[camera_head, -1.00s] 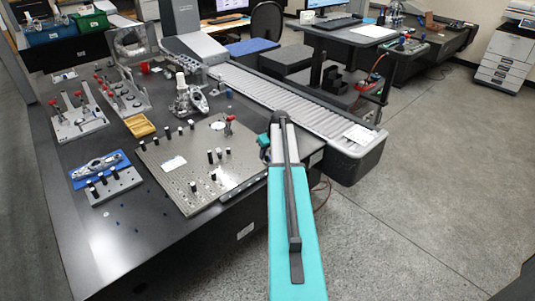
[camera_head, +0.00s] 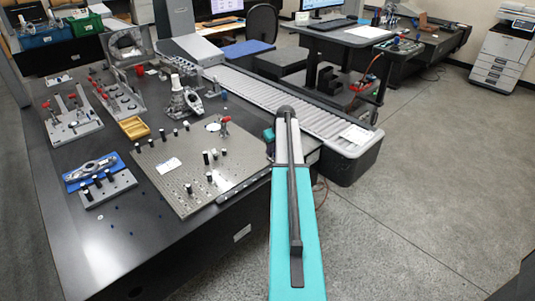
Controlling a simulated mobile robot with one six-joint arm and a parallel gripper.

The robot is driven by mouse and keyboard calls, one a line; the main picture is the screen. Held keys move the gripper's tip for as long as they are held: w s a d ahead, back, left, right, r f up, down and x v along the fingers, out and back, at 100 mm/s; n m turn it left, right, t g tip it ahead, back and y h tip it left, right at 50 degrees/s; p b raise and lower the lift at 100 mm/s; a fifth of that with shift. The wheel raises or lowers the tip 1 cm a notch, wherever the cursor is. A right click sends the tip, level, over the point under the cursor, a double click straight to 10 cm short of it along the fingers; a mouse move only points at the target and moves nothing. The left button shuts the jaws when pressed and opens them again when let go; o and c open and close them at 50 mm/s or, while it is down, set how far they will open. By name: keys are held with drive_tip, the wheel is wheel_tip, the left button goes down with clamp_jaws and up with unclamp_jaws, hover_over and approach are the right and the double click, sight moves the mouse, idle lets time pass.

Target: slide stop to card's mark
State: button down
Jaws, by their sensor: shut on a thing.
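My teal arm reaches from the bottom of the view to the right edge of the work table (camera_head: 90,240). My gripper is hidden behind the arm's far end; only a small dark teal part of my wrist shows beside it. A grey perforated plate (camera_head: 165,190) lies on the table left of the arm. A slotted metal rail (camera_head: 240,188) runs along its near right edge, and its far end passes behind my arm. A small white card (camera_head: 168,165) lies on the plate. I cannot make out the stop or a mark on the card.
Several black-and-white pins stand on the plate, with a red-topped clamp (camera_head: 224,126) near its right corner. A yellow tray (camera_head: 134,128) sits behind the plate. The floor at right is clear.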

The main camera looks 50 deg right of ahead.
drive_tip(key=shift+d+r, duration=0.1)
drive_tip(key=shift+d, duration=0.2)
drive_tip(key=c, duration=1.7)
unclamp_jaws()
drive_tip(key=shift+a, duration=0.1)
drive_tip(key=shift+s+a+r, duration=0.1)
drive_tip(key=shift+s+r, duration=0.15)
drive_tip(key=shift+r, duration=0.15)
drive_tip(key=b+v, duration=0.2)
drive_tip(key=v, duration=1)
drive_tip(key=shift+s+r, duration=0.2)
drive_tip(key=shift+r, duration=0.2)
